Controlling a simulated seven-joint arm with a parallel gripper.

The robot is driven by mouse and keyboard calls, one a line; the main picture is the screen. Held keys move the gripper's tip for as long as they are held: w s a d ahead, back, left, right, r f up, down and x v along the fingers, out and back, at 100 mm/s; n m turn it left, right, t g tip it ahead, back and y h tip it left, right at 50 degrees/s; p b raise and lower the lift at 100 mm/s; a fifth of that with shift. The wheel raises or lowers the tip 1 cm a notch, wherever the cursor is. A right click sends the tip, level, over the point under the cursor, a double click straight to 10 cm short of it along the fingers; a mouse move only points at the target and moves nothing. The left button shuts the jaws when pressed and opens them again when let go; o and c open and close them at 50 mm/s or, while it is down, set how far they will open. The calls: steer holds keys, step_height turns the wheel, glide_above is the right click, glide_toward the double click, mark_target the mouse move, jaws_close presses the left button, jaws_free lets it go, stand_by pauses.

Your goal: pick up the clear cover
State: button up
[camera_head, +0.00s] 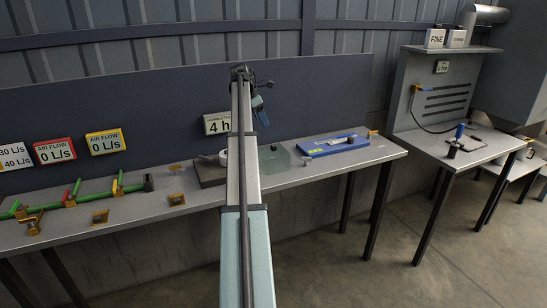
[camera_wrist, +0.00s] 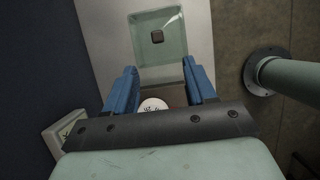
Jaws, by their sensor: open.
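The clear cover (camera_head: 273,161) is a greenish see-through box with a black knob on top, on the grey bench just right of my arm. In the wrist view the cover (camera_wrist: 143,58) is ahead of the fingers, with its black knob (camera_wrist: 157,36) near the top middle. My gripper (camera_wrist: 160,70) is open, its two blue fingers apart with nothing held between them. In the head view my gripper (camera_head: 259,103) is above the bench, higher than the cover, and partly hidden by my arm.
A white round piece (camera_wrist: 153,104) with dark marks lies below the fingers. A dark block (camera_head: 209,172) is left of my arm, and a blue tray (camera_head: 332,145) is right of the cover. A display box (camera_head: 216,123) is on the back panel near my gripper.

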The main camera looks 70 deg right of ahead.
glide_above(273, 145)
steer(key=w+a, duration=0.1)
steer(key=a, duration=0.1)
step_height(273, 145, down, 7)
steer(key=shift+w+a+f, duration=0.1)
steer(key=shift+w, duration=0.05)
steer(key=shift+w+x, duration=0.15)
steer(key=shift+x, duration=1.35)
steer(key=shift+w+x, duration=0.1)
steer(key=shift+x, duration=1.4)
steer(key=shift+c, duration=0.2)
jaws_close()
